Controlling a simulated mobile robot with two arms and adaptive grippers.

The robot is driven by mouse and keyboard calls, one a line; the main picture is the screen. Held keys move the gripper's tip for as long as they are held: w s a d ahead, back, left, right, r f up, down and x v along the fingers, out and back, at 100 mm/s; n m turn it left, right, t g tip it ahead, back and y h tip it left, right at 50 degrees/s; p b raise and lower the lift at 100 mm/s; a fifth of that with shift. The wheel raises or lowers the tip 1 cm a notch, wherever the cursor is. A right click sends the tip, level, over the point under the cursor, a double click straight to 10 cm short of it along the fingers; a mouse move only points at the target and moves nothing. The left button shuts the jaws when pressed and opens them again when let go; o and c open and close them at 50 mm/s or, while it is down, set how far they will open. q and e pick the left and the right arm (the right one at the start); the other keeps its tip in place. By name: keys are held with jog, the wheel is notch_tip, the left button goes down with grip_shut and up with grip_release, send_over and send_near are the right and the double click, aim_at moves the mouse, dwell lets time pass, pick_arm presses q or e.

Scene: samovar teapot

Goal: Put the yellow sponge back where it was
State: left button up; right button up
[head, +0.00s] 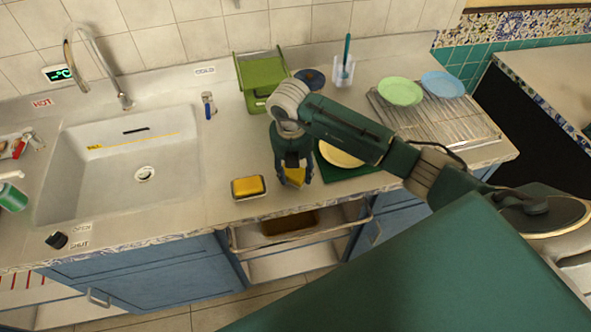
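My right gripper (293,182) points down over the counter, left of a pale yellow plate (340,155) on a dark green mat (345,173). A yellow sponge (295,176) shows between its fingers, which appear to be closed on it. Its lower end is close to the counter; I cannot tell whether it touches. A second yellow-orange block (248,186) with a dark underside, like a sponge or a sponge in a holder, lies on the counter to the left, near the front edge. My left gripper is not in view.
A sink (120,165) with a tap lies to the left. Behind the gripper stand a green container (262,80) and a clear cup (342,72) with a brush. A wire rack (435,120) holds a green and a blue plate. Below, a drawer (300,228) is open.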

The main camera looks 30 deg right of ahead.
aim_at(293, 176)
jog(key=o, duration=0.3)
jog(key=shift+r, duration=0.5)
notch_tip(293, 176, up, 11)
jog(key=b, duration=0.2)
jog(key=shift+s+a, duration=0.3)
jog(key=shift+a, duration=0.15)
jog(key=shift+r, duration=0.1)
